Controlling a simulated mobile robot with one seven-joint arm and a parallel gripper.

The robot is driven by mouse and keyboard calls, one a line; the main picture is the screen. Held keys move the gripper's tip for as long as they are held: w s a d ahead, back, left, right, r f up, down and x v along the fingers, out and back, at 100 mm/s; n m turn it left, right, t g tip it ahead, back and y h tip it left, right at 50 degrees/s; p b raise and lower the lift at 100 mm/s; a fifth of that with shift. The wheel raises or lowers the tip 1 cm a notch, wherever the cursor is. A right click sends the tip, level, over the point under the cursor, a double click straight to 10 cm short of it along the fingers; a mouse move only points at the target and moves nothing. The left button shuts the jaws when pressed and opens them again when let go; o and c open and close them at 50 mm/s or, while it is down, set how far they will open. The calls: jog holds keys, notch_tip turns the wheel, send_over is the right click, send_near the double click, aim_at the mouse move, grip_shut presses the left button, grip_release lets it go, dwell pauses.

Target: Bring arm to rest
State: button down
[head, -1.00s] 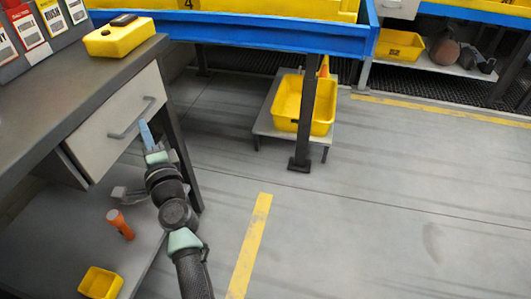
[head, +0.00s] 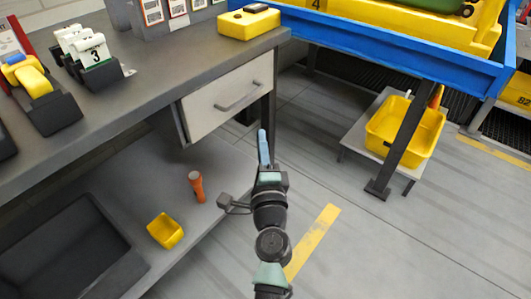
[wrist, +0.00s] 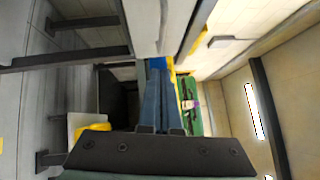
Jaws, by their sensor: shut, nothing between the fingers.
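My gripper (head: 263,148) is in the middle of the head view, in front of the desk's drawer side. Its blue fingers are together with nothing between them. In the wrist view the shut blue fingers (wrist: 161,100) point away from the camera. The white drawer (head: 228,98) under the desk top looks shut. In the head view the fingertips appear just below and right of its handle (head: 239,97); I cannot tell the gap in depth.
The grey desk (head: 150,85) is at left, with an orange flashlight (head: 197,186) and yellow bin (head: 165,231) on its lower shelf. The blue-edged conveyor (head: 400,45) is at upper right. A yellow tub (head: 405,130) stands on a low stand. Floor at lower right is clear.

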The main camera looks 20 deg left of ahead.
jog(key=s+d+r+n+t, duration=0.1)
jog(key=s+d+r+n, duration=0.2)
jog(key=r, duration=0.7)
jog(key=s+d+r+n+t, duration=0.1)
jog(key=d+r+n+t, duration=0.1)
jog(key=r+n, duration=0.5)
jog(key=s+d+r+n+t, duration=0.1)
jog(key=s+d+r+n, duration=0.15)
jog(key=r, duration=0.95)
jog(key=s+d+r+n+t+h+p, duration=0.1)
jog(key=s+d+r+t+h+p, duration=0.15)
jog(key=s+d+r+h, duration=0.55)
jog(key=s+d+r+n+t+h+p, duration=0.1)
jog(key=s+d+r+t, duration=0.25)
jog(key=r, duration=0.85)
notch_tip(320, 180, up, 35)
jog(key=p, duration=3.5)
jog(key=shift+s+a+f, duration=0.15)
jog(key=shift+s+a, duration=0.05)
jog(key=shift+a, duration=0.25)
